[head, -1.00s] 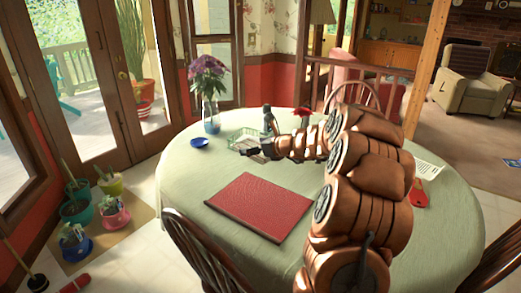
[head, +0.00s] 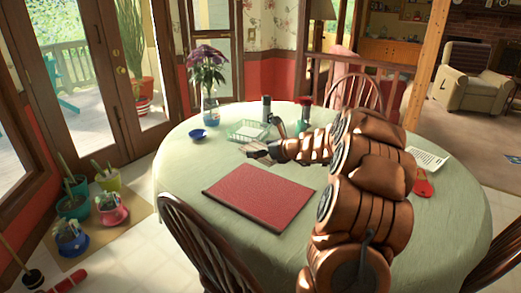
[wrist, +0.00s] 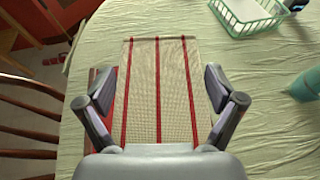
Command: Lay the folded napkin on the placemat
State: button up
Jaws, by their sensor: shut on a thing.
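The folded napkin (wrist: 157,95), beige with red stripes, lies lengthwise between my gripper's fingers (wrist: 158,92) in the wrist view. My gripper is shut on it across its width. The red placemat (head: 260,194) lies flat on the green-covered table, towards its front left. A red strip of it (wrist: 96,78) shows left of the napkin in the wrist view; the napkin hides what is below it. In the head view my gripper (head: 255,151) is behind the placemat's far edge, and the napkin is hard to make out.
A green basket (head: 248,130), a blue bowl (head: 198,134) and a vase of purple flowers (head: 209,112) stand at the back of the table (head: 185,165). A teal object (wrist: 305,84) is right of my gripper. A chair (head: 205,245) stands at the front edge.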

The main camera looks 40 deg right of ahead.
aim_at(260, 186)
jog(key=shift+f+b, duration=5.9)
jog(key=shift+f, duration=0.35)
jog(key=shift+f+b, duration=0.4)
jog(key=shift+f, duration=0.6)
jog(key=o, duration=0.8)
jog(key=shift+r, duration=0.25)
jog(key=shift+r+p, duration=6.8)
jog(key=shift+p, duration=0.65)
